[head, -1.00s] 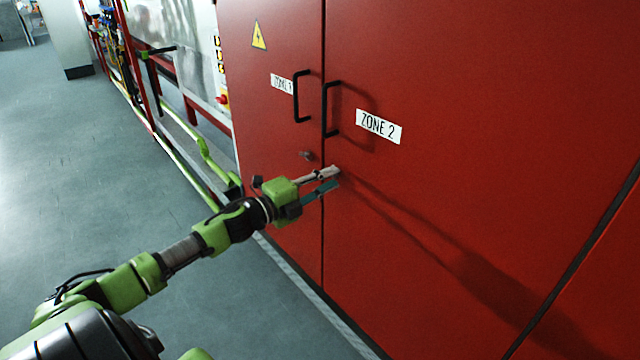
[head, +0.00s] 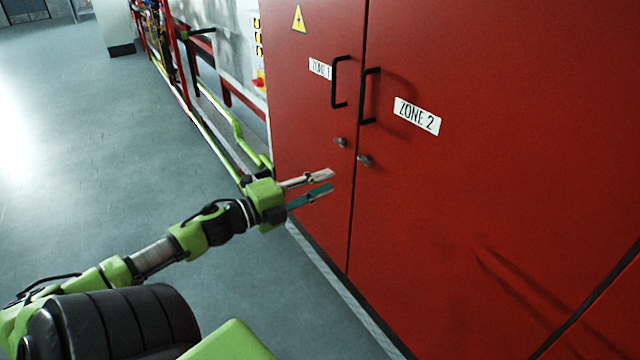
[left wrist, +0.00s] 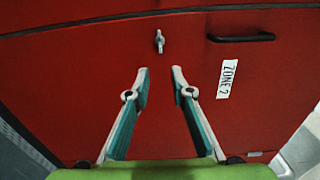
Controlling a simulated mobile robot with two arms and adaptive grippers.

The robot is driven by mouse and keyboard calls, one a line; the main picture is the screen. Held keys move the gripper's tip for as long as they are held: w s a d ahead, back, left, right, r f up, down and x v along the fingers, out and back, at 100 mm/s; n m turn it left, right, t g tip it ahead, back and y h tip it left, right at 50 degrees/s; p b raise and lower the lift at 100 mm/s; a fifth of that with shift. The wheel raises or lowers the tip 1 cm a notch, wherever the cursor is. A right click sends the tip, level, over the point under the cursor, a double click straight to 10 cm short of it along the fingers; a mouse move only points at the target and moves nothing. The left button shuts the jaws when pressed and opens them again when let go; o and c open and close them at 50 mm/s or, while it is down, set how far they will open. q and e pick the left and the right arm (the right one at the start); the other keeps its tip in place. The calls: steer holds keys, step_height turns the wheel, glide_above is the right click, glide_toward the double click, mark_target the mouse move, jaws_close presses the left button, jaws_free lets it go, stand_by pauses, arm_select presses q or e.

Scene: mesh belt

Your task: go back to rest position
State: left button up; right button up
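My left gripper (head: 331,181) is in front of the red cabinet (head: 480,180), below and to the left of the Zone 2 knob (head: 365,159) in the head view. It is open and empty, with a clear gap between its two fingers. The left wrist view shows the gripper (left wrist: 160,72) with its fingertips apart and a knob (left wrist: 160,41) beyond them, not held. My right gripper is in neither view.
The cabinet doors are shut, with black handles (head: 341,82) and a "ZONE 2" label (head: 417,116). Green railing (head: 235,130) and machinery line the wall to the left. The grey floor (head: 100,170) at left is open.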

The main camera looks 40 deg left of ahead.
arm_select(q)
steer(key=shift+s+f, duration=0.1)
steer(key=shift+s, duration=0.05)
stand_by(0.5)
